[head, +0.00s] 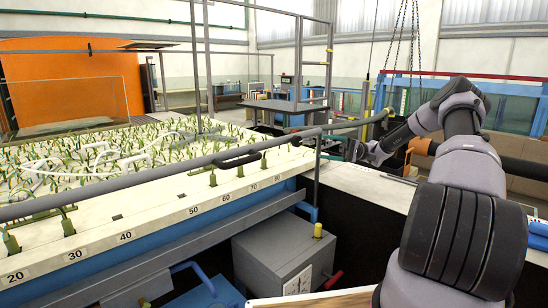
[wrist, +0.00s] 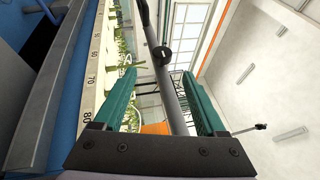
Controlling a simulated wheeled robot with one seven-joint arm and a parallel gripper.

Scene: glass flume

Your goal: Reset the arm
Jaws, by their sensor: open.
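My arm (head: 466,160) reaches from the lower right of the head view up over an elbow and then down to the left. My gripper (head: 338,150) is at its end, small and partly unclear, near the right end of the grey rail. In the wrist view my gripper (wrist: 157,72) shows two green fingers spread wide apart. No held object shows between them; the grey rail (wrist: 165,75) runs through the gap in the picture, and I cannot tell how near it is.
The flume bed (head: 130,225), with green plant stems and a numbered edge, fills the left. A black handle (head: 237,160) sits by the rail. A grey box (head: 285,250) with a gauge and red lever stands below. Chains (head: 402,35) hang behind my arm. A dark table (head: 285,106) stands farther back.

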